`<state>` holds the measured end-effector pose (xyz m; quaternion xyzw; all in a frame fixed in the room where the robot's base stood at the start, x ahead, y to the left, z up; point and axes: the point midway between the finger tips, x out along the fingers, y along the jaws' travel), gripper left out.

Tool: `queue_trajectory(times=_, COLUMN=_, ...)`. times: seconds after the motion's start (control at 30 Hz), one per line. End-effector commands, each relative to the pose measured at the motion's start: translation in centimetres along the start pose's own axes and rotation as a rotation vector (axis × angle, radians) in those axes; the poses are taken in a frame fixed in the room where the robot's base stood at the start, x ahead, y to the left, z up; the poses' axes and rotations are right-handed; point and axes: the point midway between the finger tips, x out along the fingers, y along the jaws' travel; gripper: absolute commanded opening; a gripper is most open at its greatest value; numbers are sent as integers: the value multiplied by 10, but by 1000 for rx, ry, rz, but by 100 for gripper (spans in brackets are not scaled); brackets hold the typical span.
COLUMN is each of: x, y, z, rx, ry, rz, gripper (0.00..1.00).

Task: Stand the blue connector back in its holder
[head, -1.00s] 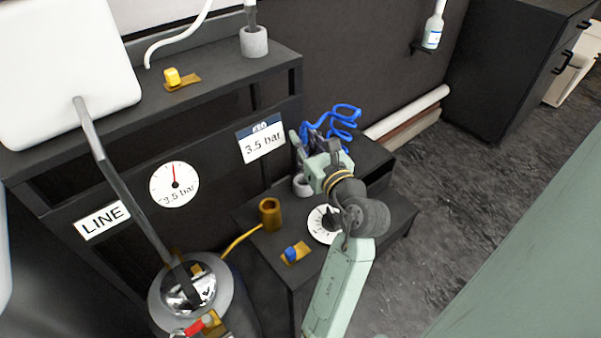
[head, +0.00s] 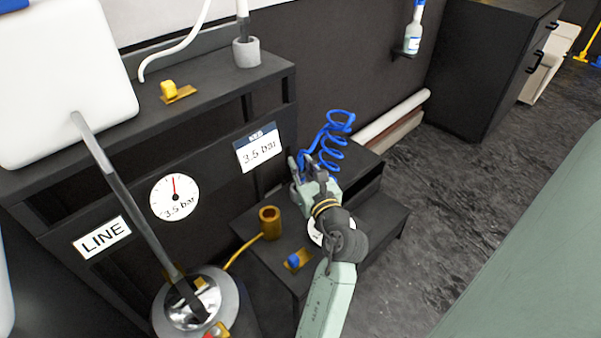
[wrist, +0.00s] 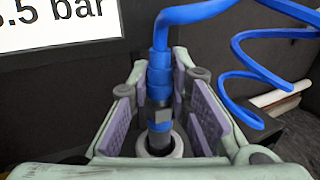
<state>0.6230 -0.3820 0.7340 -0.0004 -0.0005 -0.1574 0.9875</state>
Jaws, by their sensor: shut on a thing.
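The blue connector (wrist: 158,100) stands near upright between the finger pads of my gripper (wrist: 160,80), which is shut on it near the fingertips. A blue coiled hose (wrist: 245,70) runs from its top. The pale ring-shaped holder (wrist: 176,148) shows at the connector's lower end. That end appears within the ring's opening; how deep it sits, I cannot tell. In the head view my gripper (head: 304,170) is over the low bench (head: 382,226), and my fingers mostly hide the connector and holder. The coiled hose (head: 335,135) loops up behind.
A "3.5 bar" sign (head: 258,148) is on the dark panel just left of my gripper. A brass cup (head: 270,222) and a blue-knobbed valve (head: 296,260) are on the low bench. A round dial there is partly behind my wrist. Rolls (head: 395,120) lie behind.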

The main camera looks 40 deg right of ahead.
Motion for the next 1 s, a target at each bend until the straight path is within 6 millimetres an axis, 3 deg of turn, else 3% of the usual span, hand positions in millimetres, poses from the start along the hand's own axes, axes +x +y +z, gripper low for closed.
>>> queue_trajectory(times=0.03, x=0, y=-1, z=-11, rx=4, ry=4, rz=-1, gripper=0)
queue_trajectory(times=0.17, x=0, y=0, z=-24, rx=2, ry=2, rz=0, gripper=0)
queue_trajectory(times=0.57, x=0, y=0, z=-29, rx=1, ry=1, rz=1, gripper=0)
queue_trajectory(times=0.6, x=0, y=0, z=-29, rx=1, ry=2, rz=1, gripper=20)
queue_trajectory(times=0.87, x=0, y=0, z=-28, rx=1, ry=2, rz=0, gripper=37)
queue_trajectory(times=1.0, x=0, y=0, z=-28, rx=1, ry=2, rz=0, gripper=38)
